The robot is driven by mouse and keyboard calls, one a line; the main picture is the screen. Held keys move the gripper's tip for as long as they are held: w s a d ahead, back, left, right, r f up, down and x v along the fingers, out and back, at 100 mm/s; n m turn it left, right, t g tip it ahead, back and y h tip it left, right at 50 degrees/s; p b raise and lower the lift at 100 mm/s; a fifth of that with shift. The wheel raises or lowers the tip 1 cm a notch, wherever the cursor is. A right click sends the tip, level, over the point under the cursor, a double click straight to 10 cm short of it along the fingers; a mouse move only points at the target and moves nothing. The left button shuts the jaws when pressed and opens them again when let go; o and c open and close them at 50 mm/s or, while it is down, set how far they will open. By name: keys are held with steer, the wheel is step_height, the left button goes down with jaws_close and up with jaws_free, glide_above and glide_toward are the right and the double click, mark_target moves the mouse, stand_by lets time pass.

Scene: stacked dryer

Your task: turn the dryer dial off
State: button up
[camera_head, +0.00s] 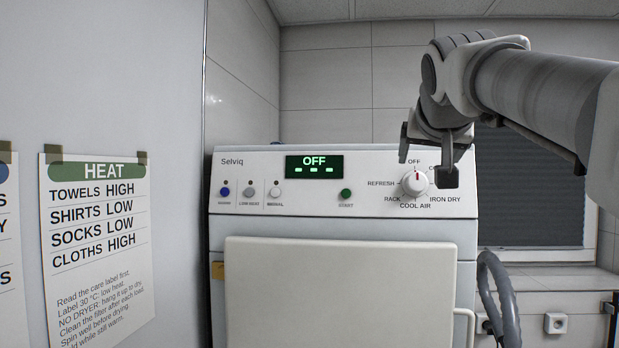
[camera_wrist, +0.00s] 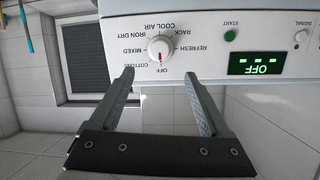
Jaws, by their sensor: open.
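The dryer dial (camera_head: 414,183) is a round white knob on the right of the dryer's front panel. Its red mark points up at the OFF label. In the wrist view the dial (camera_wrist: 160,48) appears upside down, with its red mark also toward OFF. The dryer's display (camera_head: 314,166) reads OFF in green. My gripper (camera_head: 426,168) is open and empty, at the dial's upper edge in the head view. In the wrist view my gripper (camera_wrist: 159,75) has its fingertips either side of the dial's line, with the dial beyond them and no contact visible.
The white dryer (camera_head: 340,290) has several buttons, including a green START button (camera_head: 346,194) left of the dial. A grey hose (camera_head: 497,295) hangs at its right. A HEAT notice (camera_head: 97,235) is on the left. A dark window blind (camera_head: 530,185) is behind my arm.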

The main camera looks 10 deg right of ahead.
steer(key=v, duration=0.6)
steer(key=shift+w, duration=0.1)
steer(key=s+a+f+n+g+y, duration=0.1)
steer(key=s+f, duration=0.4)
steer(key=f, duration=0.9)
steer(key=s+a+f+n+g+y, duration=0.2)
steer(key=s+a+f+g, duration=0.2)
steer(key=f, duration=1)
steer(key=s+a+f+n+g+y, duration=0.1)
steer(key=s+a+f, duration=0.4)
steer(key=f, duration=0.9)
steer(key=s+n+g, duration=0.1)
steer(key=s, duration=0.2)
steer(key=shift+a+g+y, duration=0.3)
steer(key=shift+y, duration=0.1)
